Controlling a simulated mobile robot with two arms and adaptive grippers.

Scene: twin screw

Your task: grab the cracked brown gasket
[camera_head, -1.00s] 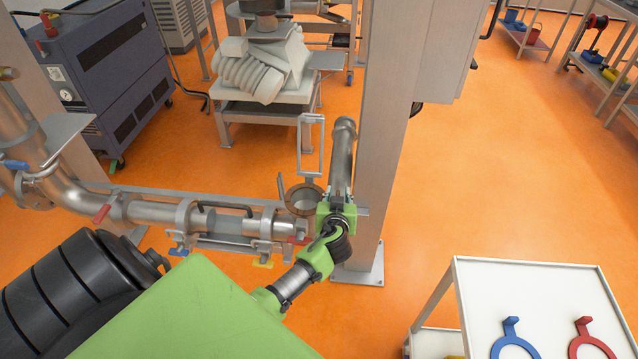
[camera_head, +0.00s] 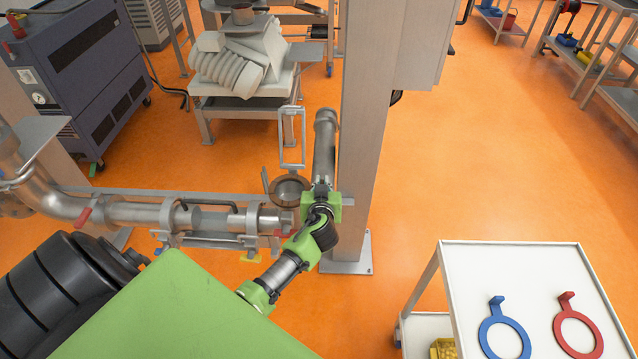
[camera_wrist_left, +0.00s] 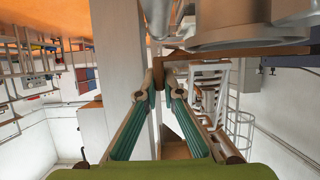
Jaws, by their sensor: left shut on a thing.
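The brown gasket (camera_head: 291,183) is a ring beside the open end of the steel pipe (camera_head: 240,219) in the head view. Cracks are too small to make out. My left gripper (camera_head: 322,184) is at the ring's right side. In the left wrist view, my left gripper (camera_wrist_left: 159,72) is shut on a brown tab of the gasket (camera_wrist_left: 225,50), which runs right beneath a grey round fitting (camera_wrist_left: 235,35). Whether the ring touches the pipe end is unclear. My right gripper is not in view.
A grey post (camera_head: 362,130) stands just right of my left gripper. A white cart (camera_head: 490,262) at the lower right holds a blue ring (camera_head: 503,335) and a red ring (camera_head: 577,330) with tabs. Orange floor (camera_head: 480,150) is clear behind the cart.

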